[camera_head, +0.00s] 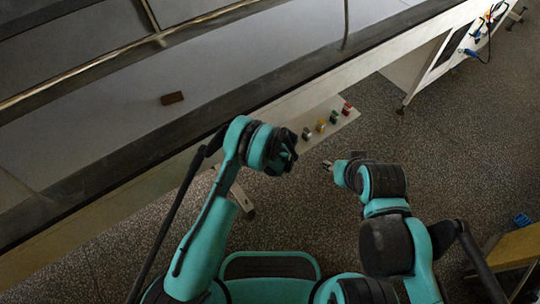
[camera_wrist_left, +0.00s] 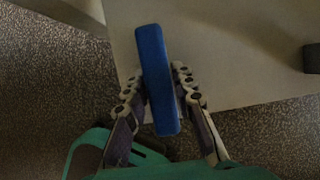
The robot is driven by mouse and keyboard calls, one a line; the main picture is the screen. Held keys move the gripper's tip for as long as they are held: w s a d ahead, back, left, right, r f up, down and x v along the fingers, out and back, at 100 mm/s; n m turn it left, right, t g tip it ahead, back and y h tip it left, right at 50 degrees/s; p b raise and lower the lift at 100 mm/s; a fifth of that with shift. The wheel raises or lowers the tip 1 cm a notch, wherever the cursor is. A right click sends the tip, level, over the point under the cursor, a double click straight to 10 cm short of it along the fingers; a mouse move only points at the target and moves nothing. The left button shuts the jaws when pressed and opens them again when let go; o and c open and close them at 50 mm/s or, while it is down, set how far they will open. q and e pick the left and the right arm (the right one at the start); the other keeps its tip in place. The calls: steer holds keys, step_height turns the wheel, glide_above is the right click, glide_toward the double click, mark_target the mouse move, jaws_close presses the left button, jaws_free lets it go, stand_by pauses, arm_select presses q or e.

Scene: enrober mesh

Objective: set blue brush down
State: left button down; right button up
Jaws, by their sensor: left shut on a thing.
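The blue brush (camera_wrist_left: 153,75) shows in the left wrist view as a long blue block, upright in the picture. My left gripper (camera_wrist_left: 160,88) is shut on it, with one finger along each side. Behind the brush is a pale panel (camera_wrist_left: 225,45); I cannot tell whether the brush touches it. In the head view my left gripper (camera_head: 287,152) is dark and beside the pale panel (camera_head: 310,108), and the brush is hidden there. My right gripper (camera_head: 328,165) is to the right of it, over the floor; its fingers are too small to read.
Several coloured knobs, including a red one (camera_head: 347,109), stand on the pale panel. A brown block (camera_head: 172,98) lies on the long grey surface (camera_head: 110,115). A wooden table (camera_head: 515,250) stands at the lower right, with a blue object (camera_head: 522,219) near it. Speckled floor is open between.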

arm_select(q)
steer(key=shift+w+a+f+b, duration=0.2)
steer(key=shift+w+f+b, duration=0.1)
steer(key=shift+f+b, duration=0.15)
steer(key=shift+r, duration=0.15)
steer(key=c, duration=1.3)
jaws_free()
steer(key=shift+o, duration=0.2)
steer(key=p+v, duration=0.3)
steer(key=v, duration=0.4)
steer(key=shift+r, duration=0.3)
